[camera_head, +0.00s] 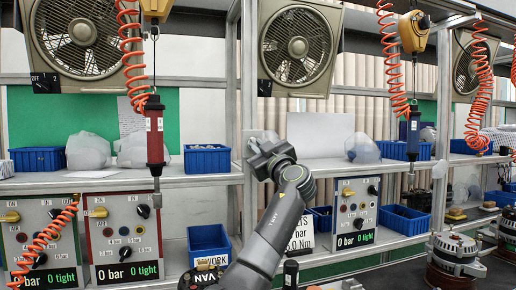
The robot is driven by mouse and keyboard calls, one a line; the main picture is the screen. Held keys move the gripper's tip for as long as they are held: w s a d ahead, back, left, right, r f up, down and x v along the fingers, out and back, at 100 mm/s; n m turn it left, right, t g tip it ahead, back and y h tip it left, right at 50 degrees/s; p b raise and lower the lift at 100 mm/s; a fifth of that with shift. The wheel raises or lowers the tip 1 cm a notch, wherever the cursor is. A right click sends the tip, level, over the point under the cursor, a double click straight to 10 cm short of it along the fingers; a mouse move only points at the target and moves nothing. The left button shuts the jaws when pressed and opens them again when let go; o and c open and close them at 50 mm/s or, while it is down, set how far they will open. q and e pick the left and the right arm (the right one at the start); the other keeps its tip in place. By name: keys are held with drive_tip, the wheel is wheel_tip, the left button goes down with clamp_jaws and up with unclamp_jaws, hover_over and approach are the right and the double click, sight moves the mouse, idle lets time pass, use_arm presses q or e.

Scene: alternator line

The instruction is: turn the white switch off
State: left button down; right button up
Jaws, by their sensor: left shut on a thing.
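My left gripper (264,150) is raised in the middle of the head view, in front of a grey upright post. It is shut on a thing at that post. A small pale plate, which I take to be the white switch (262,136), shows just behind and above the fingers. Most of it is hidden by the gripper, so its lever position cannot be seen. My right gripper is not in view.
Fans (299,46) hang above. A hanging red tool (154,140) on an orange coil is left of my arm. Test panels (123,236) and blue bins (208,159) line the shelves. An alternator (455,254) stands at the lower right.

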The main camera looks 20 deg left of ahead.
use_arm(q)
drive_tip(key=shift+f+n, duration=0.1)
drive_tip(key=shift+n, duration=0.4)
drive_tip(key=c, duration=1.6)
unclamp_jaws()
drive_tip(key=shift+o, duration=0.5)
